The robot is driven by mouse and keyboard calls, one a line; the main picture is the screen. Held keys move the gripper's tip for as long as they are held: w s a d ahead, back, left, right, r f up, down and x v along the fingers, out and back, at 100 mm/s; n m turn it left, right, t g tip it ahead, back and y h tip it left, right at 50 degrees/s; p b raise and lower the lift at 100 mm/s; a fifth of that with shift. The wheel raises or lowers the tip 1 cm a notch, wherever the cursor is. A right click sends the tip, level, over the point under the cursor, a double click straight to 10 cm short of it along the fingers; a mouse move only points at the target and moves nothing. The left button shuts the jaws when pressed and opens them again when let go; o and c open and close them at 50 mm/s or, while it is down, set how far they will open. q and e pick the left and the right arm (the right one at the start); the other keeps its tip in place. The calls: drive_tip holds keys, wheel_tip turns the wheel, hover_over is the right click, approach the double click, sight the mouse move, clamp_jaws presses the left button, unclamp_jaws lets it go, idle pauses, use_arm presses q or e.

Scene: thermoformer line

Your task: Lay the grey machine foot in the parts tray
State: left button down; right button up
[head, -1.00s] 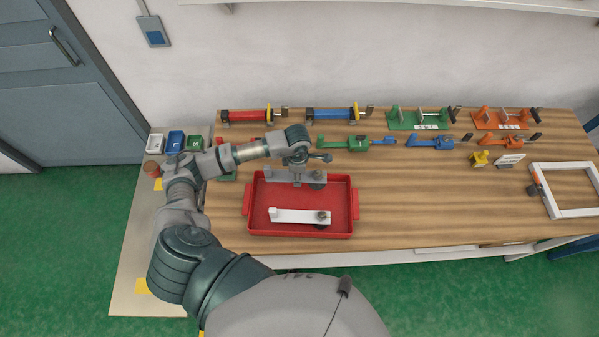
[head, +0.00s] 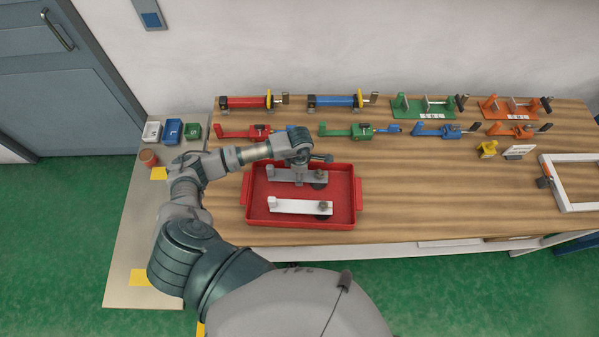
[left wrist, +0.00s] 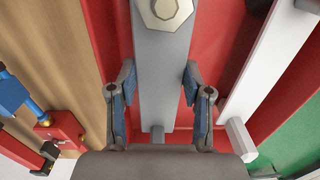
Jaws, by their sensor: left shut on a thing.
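The grey machine foot (head: 284,174), a flat bar with a bolt, is in my left gripper (head: 299,178), over the far half of the red parts tray (head: 249,203). In the left wrist view the grey bar (left wrist: 161,75) runs between the blue-padded fingers of my left gripper (left wrist: 160,105), with the hex bolt at the top. The foot lies roughly level and inside the tray's outline. I cannot tell whether it touches the tray floor. My right gripper is not in view.
A white machine foot (head: 295,206) lies in the near half of the tray, beside the grey one. Several coloured clamps and cylinders stand along the back of the wooden bench, including a green clamp (head: 350,130). Bare bench (head: 440,190) lies right of the tray.

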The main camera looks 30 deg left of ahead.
sight(308, 179)
use_arm(q)
drive_tip(key=shift+d+r, duration=0.15)
drive_tip(key=shift+d, duration=0.2)
drive_tip(key=d, duration=0.2)
drive_tip(key=shift+d+r, duration=0.25)
drive_tip(key=shift+d, duration=0.05)
drive_tip(key=shift+f, duration=0.1)
drive_tip(key=shift+a+f, duration=0.15)
drive_tip(key=shift+a, duration=0.2)
drive_tip(key=shift+a+f+b, duration=0.3)
drive_tip(key=shift+a+b, duration=0.05)
drive_tip(key=shift+a, duration=0.35)
drive_tip(key=shift+c, duration=2.1)
unclamp_jaws()
drive_tip(key=shift+a, duration=0.35)
drive_tip(key=shift+d, duration=0.5)
drive_tip(key=shift+d+r, duration=0.1)
drive_tip(key=shift+d, duration=0.5)
drive_tip(key=shift+d+r, duration=0.1)
drive_tip(key=shift+r, duration=0.05)
wheel_tip(308, 179, up, 12)
drive_tip(key=shift+d, duration=0.35)
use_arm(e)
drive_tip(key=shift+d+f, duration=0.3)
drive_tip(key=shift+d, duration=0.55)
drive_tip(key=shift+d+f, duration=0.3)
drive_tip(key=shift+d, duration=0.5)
